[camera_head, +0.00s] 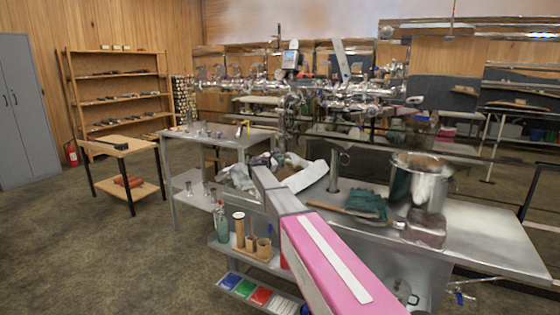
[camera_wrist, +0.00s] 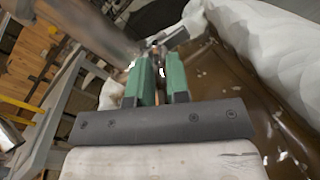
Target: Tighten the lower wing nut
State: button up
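In the wrist view, my gripper (camera_wrist: 155,75) has two green fingers pointing away from the camera, with a narrow gap between them. A small dark metal fitting with a dark bar (camera_wrist: 172,39) shows just beyond the fingertips. I cannot tell whether it is the lower wing nut or whether the fingers touch it. A blurred grey pipe (camera_wrist: 85,25) runs in from the upper left. The gripper's fingers and the wing nut cannot be made out there.
White cloth-like material (camera_wrist: 270,45) and a brown liquid surface (camera_wrist: 225,75) lie right of the fingers. Open floor lies left.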

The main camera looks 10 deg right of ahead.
grip_shut()
jog(key=shift+m, duration=0.4)
jog(key=shift+f+m, duration=0.15)
jog(key=shift+m, duration=14.15)
